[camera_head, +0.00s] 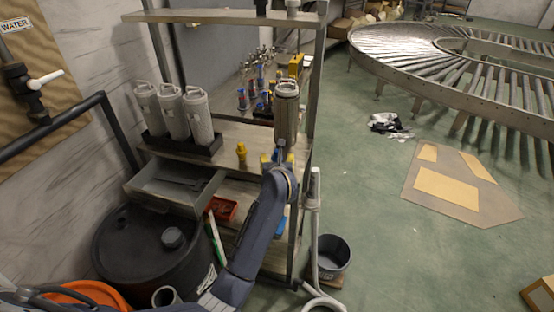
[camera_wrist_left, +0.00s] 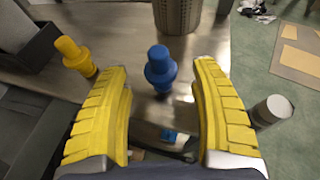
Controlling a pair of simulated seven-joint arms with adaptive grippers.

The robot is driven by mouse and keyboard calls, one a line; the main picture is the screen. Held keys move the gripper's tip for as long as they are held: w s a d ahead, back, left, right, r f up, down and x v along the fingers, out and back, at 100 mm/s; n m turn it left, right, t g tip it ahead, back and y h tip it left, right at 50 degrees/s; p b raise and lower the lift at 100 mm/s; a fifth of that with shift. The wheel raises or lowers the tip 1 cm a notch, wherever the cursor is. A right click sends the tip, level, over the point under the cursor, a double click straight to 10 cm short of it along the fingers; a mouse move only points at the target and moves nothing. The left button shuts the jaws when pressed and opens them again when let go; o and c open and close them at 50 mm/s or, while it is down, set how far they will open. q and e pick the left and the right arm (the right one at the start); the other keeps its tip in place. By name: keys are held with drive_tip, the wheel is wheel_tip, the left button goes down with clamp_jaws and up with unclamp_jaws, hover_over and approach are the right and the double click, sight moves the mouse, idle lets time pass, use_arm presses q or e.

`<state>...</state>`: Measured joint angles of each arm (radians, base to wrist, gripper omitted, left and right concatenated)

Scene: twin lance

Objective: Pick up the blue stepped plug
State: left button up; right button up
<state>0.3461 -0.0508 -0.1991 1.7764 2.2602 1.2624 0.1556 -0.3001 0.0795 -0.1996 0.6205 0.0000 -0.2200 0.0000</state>
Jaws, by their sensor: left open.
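The blue stepped plug (camera_wrist_left: 160,68) stands upright on the metal shelf in the left wrist view, with a narrow round top, a wide collar and a tapered lower part. My left gripper (camera_wrist_left: 163,75) is open, its yellow-padded fingers on either side of the plug in the picture, with visible gaps to both. I cannot tell how far the fingertips are from it in depth. In the head view my left gripper (camera_head: 278,160) is over the front right of the shelf and largely hides the plug. My right gripper is not in view.
A yellow stepped plug (camera_wrist_left: 75,55) stands left of the blue one. A perforated metal canister (camera_head: 286,110) is close behind; several pale canisters (camera_head: 172,112) stand in a dark tray at left. A shelf post (camera_head: 303,190) is close on the right.

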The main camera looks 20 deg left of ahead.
use_arm(q)
drive_tip(key=shift+x, duration=1.85)
drive_tip(key=c, duration=1.3)
